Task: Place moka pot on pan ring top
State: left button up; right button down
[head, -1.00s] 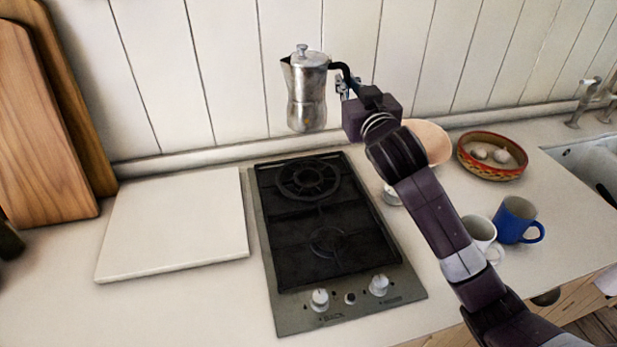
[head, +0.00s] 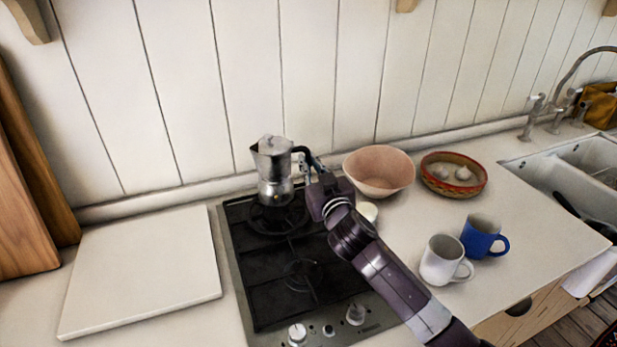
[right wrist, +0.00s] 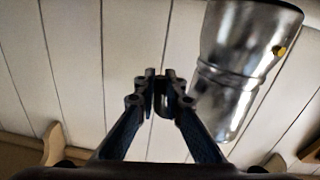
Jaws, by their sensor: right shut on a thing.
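The silver moka pot (head: 273,172) is upright over the back burner's pan ring (head: 262,224) on the dark hob in the head view. Its base overlaps the ring in the picture; I cannot tell whether it touches. My right gripper (head: 309,168) is shut on the pot's dark handle, from the pot's right side. In the right wrist view the fingers (right wrist: 162,88) close around part of the handle, and the shiny pot body (right wrist: 240,62) is to their right. The pot hides part of the ring. My left gripper is in neither view.
A white board (head: 145,270) lies left of the hob (head: 240,290). A pink bowl (head: 379,172), a patterned bowl (head: 454,175) with pale round items, a white mug (head: 440,262) and a blue mug (head: 480,238) stand to the right. The front burner (head: 302,275) is bare.

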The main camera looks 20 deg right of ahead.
notch_tip(320, 180, down, 4)
jog(key=shift+f, duration=0.15)
dwell(0.3)
jog(key=shift+f, duration=0.15)
jog(key=c, duration=2.1)
grip_release()
jog(key=shift+o, duration=0.4)
